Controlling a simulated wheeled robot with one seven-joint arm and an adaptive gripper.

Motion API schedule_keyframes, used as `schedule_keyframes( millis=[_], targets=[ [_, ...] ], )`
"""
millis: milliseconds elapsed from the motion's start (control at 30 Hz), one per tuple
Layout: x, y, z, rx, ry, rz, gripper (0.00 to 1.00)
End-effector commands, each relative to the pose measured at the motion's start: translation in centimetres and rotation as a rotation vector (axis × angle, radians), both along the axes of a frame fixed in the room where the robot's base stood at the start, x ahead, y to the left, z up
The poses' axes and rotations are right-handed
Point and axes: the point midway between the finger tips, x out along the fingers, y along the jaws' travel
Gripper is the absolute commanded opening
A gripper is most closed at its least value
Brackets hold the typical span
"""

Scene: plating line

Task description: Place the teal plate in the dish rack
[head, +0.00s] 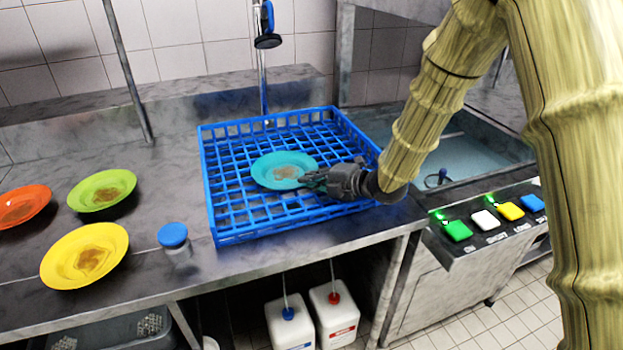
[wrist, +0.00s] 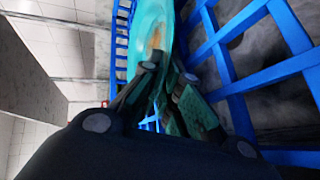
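The teal plate (head: 284,170), with a brownish food smear, is over the grid floor of the blue dish rack (head: 230,239), inside its walls as seen from the head. It looks nearly flat; I cannot tell whether it touches the floor. My gripper (head: 312,180) reaches in from the right and is at the plate's right rim. In the wrist view the fingers (wrist: 168,78) close in on the rim of the teal plate (wrist: 150,28), and the gripper looks shut on it. The fingers hide part of the rim. Blue rack bars (wrist: 245,25) lie close beside them.
Yellow (head: 62,262), green (head: 88,190) and orange (head: 22,208) soiled plates lie on the left counter. A blue-capped jar (head: 174,240) stands near the rack's left front. A sink (head: 470,150) and a button panel (head: 490,217) are at the right.

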Motion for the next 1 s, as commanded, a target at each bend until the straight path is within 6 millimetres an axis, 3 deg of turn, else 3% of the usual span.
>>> schedule_keyframes(
  millis=[333,400,833,1000],
  targets=[
    [0.0,0.0,-0.4,0.001,-0.001,0.0,0.0],
    [0.0,0.0,-0.3,0.0,0.0,0.0,0.14],
    [0.0,0.0,0.2,0.001,0.001,0.0,0.14],
    [-1.3,-1.8,0.8,0.0,0.0,-0.002,0.14]
  ],
)
